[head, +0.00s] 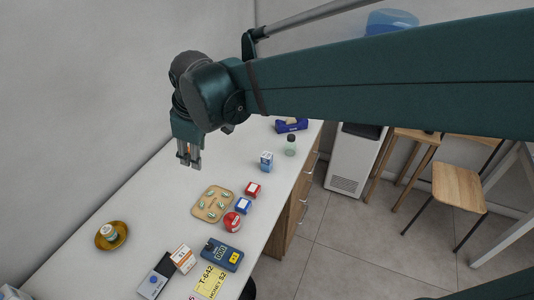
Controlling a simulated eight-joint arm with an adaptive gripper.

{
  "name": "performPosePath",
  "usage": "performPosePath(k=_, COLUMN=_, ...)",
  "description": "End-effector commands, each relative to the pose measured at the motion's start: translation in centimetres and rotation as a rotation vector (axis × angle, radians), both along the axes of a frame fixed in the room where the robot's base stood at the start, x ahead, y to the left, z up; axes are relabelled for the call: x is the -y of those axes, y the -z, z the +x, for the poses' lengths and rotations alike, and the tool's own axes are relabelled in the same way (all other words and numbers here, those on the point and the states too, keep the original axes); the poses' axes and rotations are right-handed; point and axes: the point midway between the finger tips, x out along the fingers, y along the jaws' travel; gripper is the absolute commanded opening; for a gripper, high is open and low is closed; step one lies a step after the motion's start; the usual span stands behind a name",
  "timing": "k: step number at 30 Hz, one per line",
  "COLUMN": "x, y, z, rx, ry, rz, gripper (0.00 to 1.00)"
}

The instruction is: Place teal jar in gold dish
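A gold dish (102,242) lies on the white counter at the left. A small jar with a pale teal top and a whitish, partly coloured label (108,231) stands inside the dish, roughly upright; it looks like the teal jar, though it is small here. My gripper (189,165) hangs above the counter near the wall, up and to the right of the dish and apart from it. Its fingers point down with a gap between them, and nothing shows between them.
A tan tray with several greenish pieces (212,204), small red and blue boxes, a red round tin (232,222), a blue meter (222,255) and cartons crowd the counter's front. A greenish bottle with a dark cap (290,146) stands farther back. The counter between dish and tray is clear.

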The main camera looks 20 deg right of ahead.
Motion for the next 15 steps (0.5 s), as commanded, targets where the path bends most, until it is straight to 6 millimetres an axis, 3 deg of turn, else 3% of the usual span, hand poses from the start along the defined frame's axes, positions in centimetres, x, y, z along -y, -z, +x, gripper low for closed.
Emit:
performPosePath(k=3, x=2.5, y=-0.5, z=-1.5, rx=0.017, ry=0.087, rz=0.026, gripper=0.33)
performPosePath(k=15, x=9.6, y=-1.1, z=-6.4, rx=0.08, ry=0.369, rz=0.125, gripper=0.33)
